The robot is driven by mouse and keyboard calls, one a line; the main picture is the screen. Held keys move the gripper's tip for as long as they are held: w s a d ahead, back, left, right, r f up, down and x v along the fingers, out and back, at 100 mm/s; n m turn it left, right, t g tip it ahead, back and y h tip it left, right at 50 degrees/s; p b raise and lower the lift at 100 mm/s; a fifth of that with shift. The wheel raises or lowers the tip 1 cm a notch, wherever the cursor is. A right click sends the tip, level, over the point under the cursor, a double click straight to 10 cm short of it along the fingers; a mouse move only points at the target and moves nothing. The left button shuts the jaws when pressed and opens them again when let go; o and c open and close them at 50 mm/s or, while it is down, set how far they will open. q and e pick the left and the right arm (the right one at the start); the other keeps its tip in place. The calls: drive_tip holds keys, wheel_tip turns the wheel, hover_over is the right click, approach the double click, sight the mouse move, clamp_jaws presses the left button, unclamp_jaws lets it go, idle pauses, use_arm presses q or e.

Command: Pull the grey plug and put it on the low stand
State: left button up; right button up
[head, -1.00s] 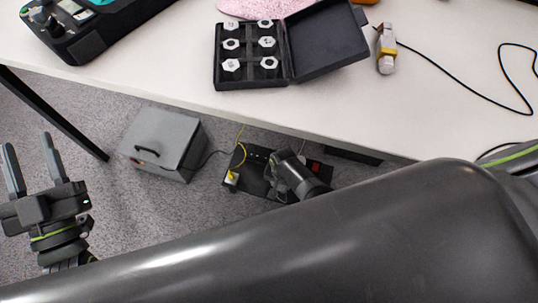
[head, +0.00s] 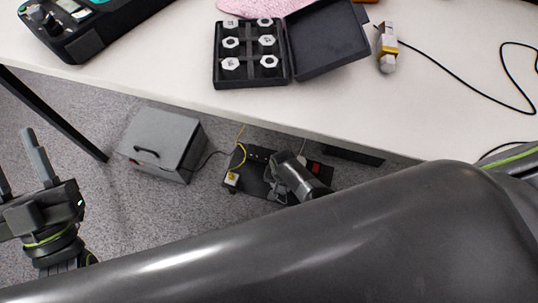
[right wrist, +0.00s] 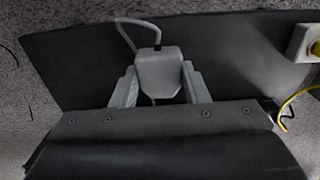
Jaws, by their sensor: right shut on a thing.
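The grey plug (right wrist: 160,76) stands between the two fingers of my right gripper (right wrist: 159,84) in the right wrist view, with a grey cable looping from its top. The fingers are shut on its sides. In the head view my right gripper (head: 277,184) reaches down over a low black board (head: 255,188) under the table edge, and it hides the plug there. The board fills much of the right wrist view (right wrist: 235,62). I cannot tell whether this board is the low stand. My left gripper (head: 20,170) is open and empty at the left edge, far from the plug.
A yellow plug (head: 232,178) sits in a white socket on the board's left end; a red switch (head: 315,167) is at its right. A grey box (head: 165,140) stands left on the carpet. The white table (head: 180,75) overhangs behind, carrying a black case (head: 252,80).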

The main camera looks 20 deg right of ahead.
drive_tip(key=shift+f, duration=0.35)
drive_tip(key=o, duration=1)
drive_tip(key=shift+o, duration=0.2)
drive_tip(key=shift+r+p, duration=2.4)
drive_tip(key=shift+r, duration=0.15)
